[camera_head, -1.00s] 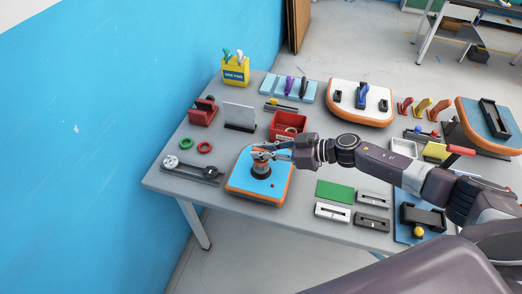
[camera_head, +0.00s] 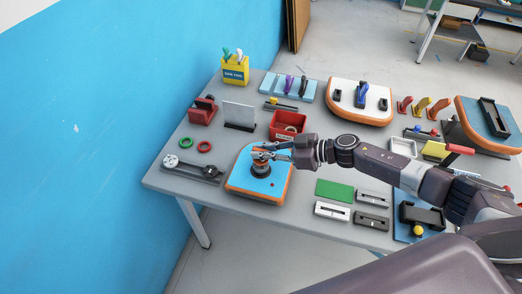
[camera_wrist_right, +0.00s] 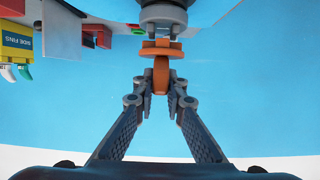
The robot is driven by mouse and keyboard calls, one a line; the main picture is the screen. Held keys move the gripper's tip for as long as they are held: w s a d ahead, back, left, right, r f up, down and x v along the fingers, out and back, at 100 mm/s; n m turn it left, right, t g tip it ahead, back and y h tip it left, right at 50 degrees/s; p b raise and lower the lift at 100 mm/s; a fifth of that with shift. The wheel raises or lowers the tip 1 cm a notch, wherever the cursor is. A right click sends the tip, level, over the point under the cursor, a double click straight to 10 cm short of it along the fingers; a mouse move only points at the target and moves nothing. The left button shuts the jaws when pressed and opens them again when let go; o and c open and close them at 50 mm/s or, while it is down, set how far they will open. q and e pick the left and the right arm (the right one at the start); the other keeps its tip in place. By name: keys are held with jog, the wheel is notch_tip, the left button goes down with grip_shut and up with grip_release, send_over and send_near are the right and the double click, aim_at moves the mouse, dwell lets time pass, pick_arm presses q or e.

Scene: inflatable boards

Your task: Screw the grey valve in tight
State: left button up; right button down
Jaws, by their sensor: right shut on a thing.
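The blue board (camera_head: 246,180) with an orange edge lies on the near left part of the table. My right gripper (camera_head: 264,153) is over it, in the head view. In the right wrist view my right gripper (camera_wrist_right: 161,84) is shut on the upright tab of an orange tool (camera_wrist_right: 161,66). A grey round part (camera_wrist_right: 163,14), seemingly the grey valve, is in line with the tool at the top of that view. A dark collar is beyond it. I cannot tell whether tool and valve touch. My left gripper is not in view.
A red bin (camera_head: 289,124) stands just behind the board. Green and red rings (camera_head: 204,147) and a grey bar tool (camera_head: 190,169) lie to its left. A green pad (camera_head: 334,190) and small grey blocks lie to its right. A yellow fin box (camera_head: 235,71) stands farther back.

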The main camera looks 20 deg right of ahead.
jog(key=shift+f+b, duration=0.4)
jog(key=shift+f, duration=0.35)
jog(key=c, duration=1.9)
grip_release()
jog(key=shift+s+d, duration=0.1)
jog(key=v, duration=1.1)
jog(key=shift+s+d+r, duration=0.2)
jog(key=shift+d, duration=0.05)
